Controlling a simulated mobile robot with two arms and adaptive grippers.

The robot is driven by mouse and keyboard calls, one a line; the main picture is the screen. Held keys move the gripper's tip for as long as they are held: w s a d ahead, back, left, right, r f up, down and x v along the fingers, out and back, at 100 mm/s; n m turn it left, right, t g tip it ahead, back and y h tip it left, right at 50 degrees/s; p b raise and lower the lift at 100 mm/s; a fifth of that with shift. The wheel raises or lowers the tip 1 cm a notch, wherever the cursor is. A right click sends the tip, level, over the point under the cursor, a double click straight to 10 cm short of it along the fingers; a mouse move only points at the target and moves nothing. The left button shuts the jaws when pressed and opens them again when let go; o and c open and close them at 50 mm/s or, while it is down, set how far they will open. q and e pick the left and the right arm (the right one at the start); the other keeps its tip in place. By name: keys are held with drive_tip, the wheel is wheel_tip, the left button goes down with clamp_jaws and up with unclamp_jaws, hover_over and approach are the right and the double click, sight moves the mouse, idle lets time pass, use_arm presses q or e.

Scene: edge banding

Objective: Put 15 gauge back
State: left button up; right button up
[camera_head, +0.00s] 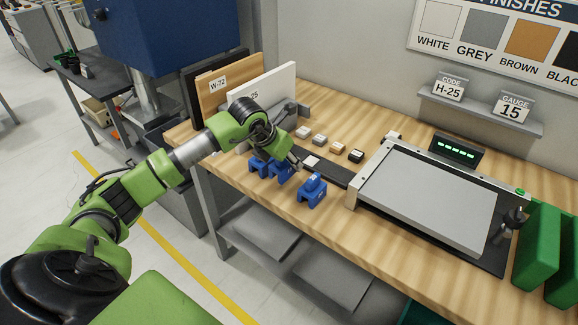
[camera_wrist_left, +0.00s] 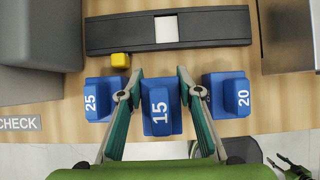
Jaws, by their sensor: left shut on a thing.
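Three blue gauge blocks stand in a row at the front of the wooden bench. In the left wrist view the 25 gauge (camera_wrist_left: 98,98) is at left, the 15 gauge (camera_wrist_left: 161,117) in the middle and the 20 gauge (camera_wrist_left: 227,97) at right. My left gripper (camera_wrist_left: 160,82) has its fingers on both sides of the 15 gauge and is shut on it. In the head view my left gripper (camera_head: 294,166) reaches down by the blocks; the 15 gauge (camera_head: 280,173) is partly hidden by it. I cannot tell whether it touches the bench.
A dark strip (camera_wrist_left: 200,28) with a white square lies behind the blocks, a small yellow block (camera_wrist_left: 120,60) beside it. A grey panel (camera_head: 430,195) lies on the fixture at right. Signs on a shelf read H-25 (camera_head: 448,90) and gauge 15 (camera_head: 512,109). Boards (camera_head: 262,85) stand at left.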

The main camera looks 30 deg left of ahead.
sight(289, 170)
use_arm(q)
wheel_tip(289, 170, down, 3)
drive_tip(key=shift+w+f+p, duration=0.1)
drive_tip(key=shift+p, duration=0.8)
drive_tip(key=shift+f, duration=0.2)
drive_tip(key=o, duration=1.3)
drive_tip(key=shift+r, duration=0.1)
drive_tip(key=shift+r, duration=0.15)
drive_tip(key=shift+s+r, duration=0.2)
drive_tip(key=shift+r, duration=0.05)
drive_tip(key=b+v, duration=0.3)
drive_tip(key=v, duration=0.8)
drive_tip(key=shift+r, duration=0.1)
